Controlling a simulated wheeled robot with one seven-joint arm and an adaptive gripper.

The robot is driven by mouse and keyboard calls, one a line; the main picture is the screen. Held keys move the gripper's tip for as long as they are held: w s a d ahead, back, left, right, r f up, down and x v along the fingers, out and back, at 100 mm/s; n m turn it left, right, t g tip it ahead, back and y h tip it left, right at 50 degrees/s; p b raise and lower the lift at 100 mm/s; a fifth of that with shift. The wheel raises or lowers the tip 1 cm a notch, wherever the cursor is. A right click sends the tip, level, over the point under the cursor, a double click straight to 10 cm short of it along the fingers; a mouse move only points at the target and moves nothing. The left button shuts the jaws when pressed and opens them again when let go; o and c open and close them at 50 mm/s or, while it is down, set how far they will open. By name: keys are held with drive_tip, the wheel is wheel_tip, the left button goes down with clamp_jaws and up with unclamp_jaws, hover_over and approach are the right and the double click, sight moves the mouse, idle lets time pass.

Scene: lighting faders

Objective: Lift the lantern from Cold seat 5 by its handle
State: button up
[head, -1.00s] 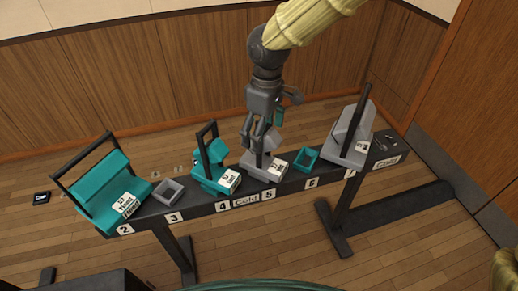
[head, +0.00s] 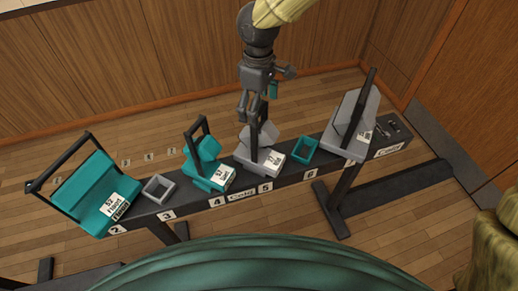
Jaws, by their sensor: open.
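The lantern at Cold seat 5 (head: 262,157) is a small grey body with a white label on its front and an upright dark handle (head: 257,130). It sits on the dark rail above the number 5. My gripper (head: 248,113) points down from above at the top of this handle. Its fingers are open and overlap the handle's upper part in the picture. I cannot tell whether the handle is between the fingers or just behind them. The lantern's back is partly hidden.
A teal lantern with a dark handle (head: 205,165) stands close by at seat 4. An empty teal frame (head: 304,150) is at seat 6, an empty grey one (head: 158,188) at seat 3. Larger teal (head: 95,195) and grey (head: 350,120) units stand at the rail's ends.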

sight(259, 140)
drive_tip(key=shift+s+f+p, duration=0.25)
drive_tip(key=shift+f+p, duration=0.15)
drive_tip(key=shift+f, duration=0.25)
drive_tip(key=shift+w+f+p, duration=0.1)
drive_tip(key=shift+f+p, duration=0.35)
drive_tip(key=shift+f, duration=1.55)
drive_tip(key=shift+r, duration=0.1)
clamp_jaws()
